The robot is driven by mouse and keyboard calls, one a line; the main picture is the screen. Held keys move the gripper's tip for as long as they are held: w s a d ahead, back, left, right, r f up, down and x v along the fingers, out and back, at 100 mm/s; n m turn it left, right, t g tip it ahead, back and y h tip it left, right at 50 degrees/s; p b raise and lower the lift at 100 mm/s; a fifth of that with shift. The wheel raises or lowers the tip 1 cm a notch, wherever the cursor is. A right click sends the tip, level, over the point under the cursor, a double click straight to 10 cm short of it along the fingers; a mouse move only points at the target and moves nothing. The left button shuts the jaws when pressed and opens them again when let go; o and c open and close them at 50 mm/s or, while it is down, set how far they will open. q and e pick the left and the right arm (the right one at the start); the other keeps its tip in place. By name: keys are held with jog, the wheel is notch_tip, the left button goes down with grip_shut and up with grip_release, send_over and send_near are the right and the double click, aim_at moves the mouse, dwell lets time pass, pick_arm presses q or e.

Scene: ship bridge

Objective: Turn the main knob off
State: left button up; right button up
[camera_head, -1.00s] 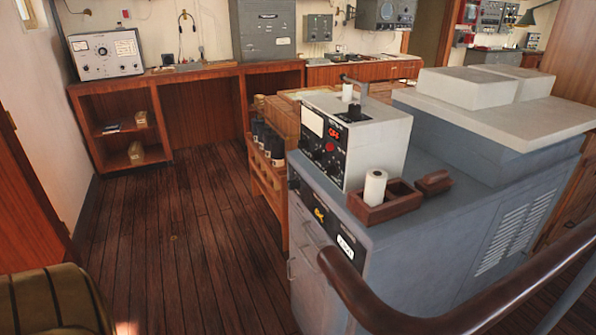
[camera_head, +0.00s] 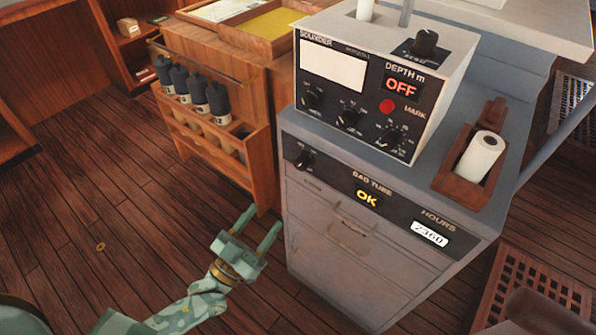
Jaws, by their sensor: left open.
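The grey-white sounder box (camera_head: 385,70) stands on the grey cabinet (camera_head: 335,280). Its front carries several black knobs: a left one (camera_head: 310,97), a middle one (camera_head: 348,117) and a right one (camera_head: 390,136). Another black knob (camera_head: 425,42) sits on its top. The cabinet's dark panel has one more knob (camera_head: 303,158). I cannot tell which is the main knob. The depth display (camera_head: 401,89) reads OFF; the tube display (camera_head: 367,198) reads OK. My left gripper (camera_head: 264,219) is open and empty, low left of the cabinet, touching no knob. My right gripper is not in view.
A wooden rack (camera_head: 215,140) with several dark bottles stands just left of the cabinet. A wooden holder (camera_head: 450,182) with a white roll (camera_head: 481,157) sits right of the sounder.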

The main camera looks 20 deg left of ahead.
aim_at(298, 168)
pick_arm(q)
jog(key=x, duration=1.3)
jog(key=shift+w+a+f, duration=0.1)
jog(key=shift+w+a, duration=0.1)
jog(key=shift+w+d+r, duration=0.25)
jog(key=shift+w+r, duration=0.05)
jog(key=shift+w, duration=0.2)
jog(key=c, duration=1)
jog(key=shift+o, duration=0.2)
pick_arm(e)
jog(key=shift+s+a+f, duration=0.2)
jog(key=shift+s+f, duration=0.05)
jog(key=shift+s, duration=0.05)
